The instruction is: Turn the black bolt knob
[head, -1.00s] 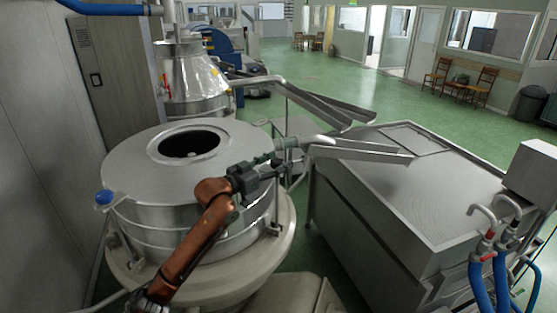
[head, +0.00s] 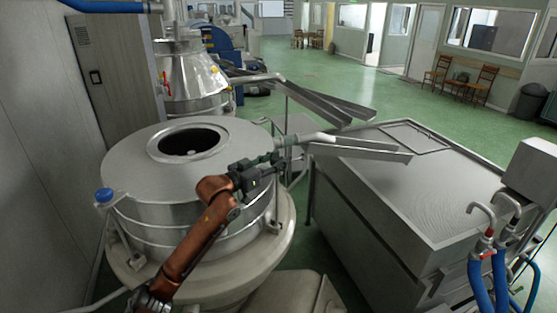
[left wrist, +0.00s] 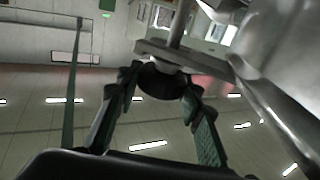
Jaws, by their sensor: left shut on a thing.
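The black bolt knob (left wrist: 162,82) shows in the left wrist view as a dark round end below a grey metal bracket and rod. My left gripper (left wrist: 160,90) has one finger on each side of the knob and is shut on it. In the head view my left gripper (head: 277,165) is at the right side of the steel drum machine (head: 125,178), close to the pipe and chute. The knob cannot be made out there, as the gripper covers that spot. My right gripper is not in view.
A steel chute (head: 360,150) runs from the pipe near my gripper over a large steel tank (head: 465,205) at the right. A blue knob (head: 104,195) sits on the drum's left side. Blue hoses (head: 488,282) stand at the front right. Green floor (head: 370,85) is open behind.

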